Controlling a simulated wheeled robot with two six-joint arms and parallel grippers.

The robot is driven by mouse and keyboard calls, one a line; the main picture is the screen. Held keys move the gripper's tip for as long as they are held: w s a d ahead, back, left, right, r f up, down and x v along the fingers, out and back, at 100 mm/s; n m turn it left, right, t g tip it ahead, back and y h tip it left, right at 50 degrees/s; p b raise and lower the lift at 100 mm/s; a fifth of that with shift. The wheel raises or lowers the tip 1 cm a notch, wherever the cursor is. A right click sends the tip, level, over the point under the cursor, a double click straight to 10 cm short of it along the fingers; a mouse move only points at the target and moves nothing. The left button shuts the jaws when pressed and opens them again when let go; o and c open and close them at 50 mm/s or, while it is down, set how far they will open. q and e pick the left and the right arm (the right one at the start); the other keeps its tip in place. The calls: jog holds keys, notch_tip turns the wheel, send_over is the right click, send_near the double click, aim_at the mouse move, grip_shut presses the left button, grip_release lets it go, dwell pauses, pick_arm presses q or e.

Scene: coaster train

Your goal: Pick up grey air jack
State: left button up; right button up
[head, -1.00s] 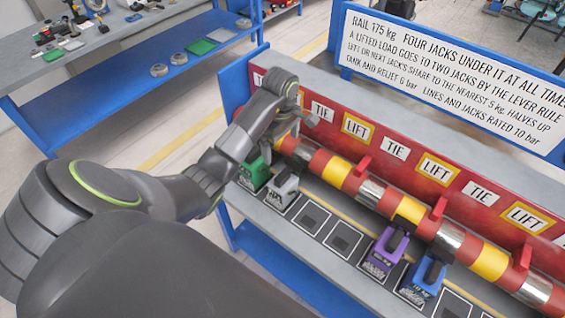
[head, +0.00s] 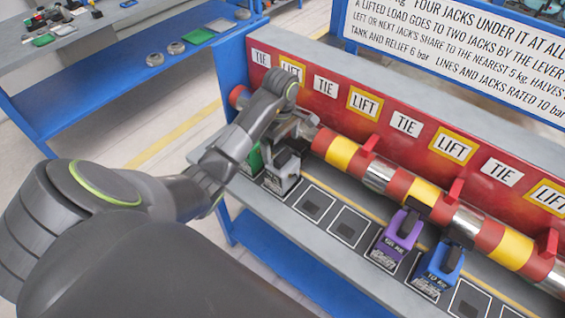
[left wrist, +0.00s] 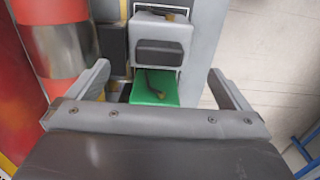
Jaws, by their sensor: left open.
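The grey air jack (head: 283,174) stands on the bench shelf at the left end of the row, below the striped rail. My left gripper (head: 296,128) is above and just behind it, partly over its top. In the left wrist view the grey jack (left wrist: 160,28) shows with a dark pad on top, ahead of the open fingers (left wrist: 158,75). A green jack (left wrist: 152,92) lies between the fingers in that view, closer to the palm. In the head view the green jack (head: 254,160) is mostly hidden by my arm. My right gripper is not in view.
A purple jack (head: 395,240) and a blue jack (head: 438,270) stand further right, under the rail. Empty marked squares (head: 314,203) lie between the grey and purple jacks. The red and yellow rail (head: 375,175) runs close behind. A red panel (head: 380,130) stands behind it.

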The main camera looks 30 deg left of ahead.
aim_at(283, 154)
pick_arm(q)
jog(key=shift+f+b, duration=1)
jog(key=shift+f, duration=0.5)
jog(key=f, duration=0.2)
jog(key=f+p, duration=0.1)
jog(key=shift+d+f, duration=0.2)
jog(key=shift+f, duration=0.65)
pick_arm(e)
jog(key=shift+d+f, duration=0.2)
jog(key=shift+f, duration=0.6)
pick_arm(q)
jog(key=c, duration=1.9)
jog(key=shift+w+r, duration=0.1)
jog(key=shift+w, duration=0.05)
jog(key=shift+c, duration=0.4)
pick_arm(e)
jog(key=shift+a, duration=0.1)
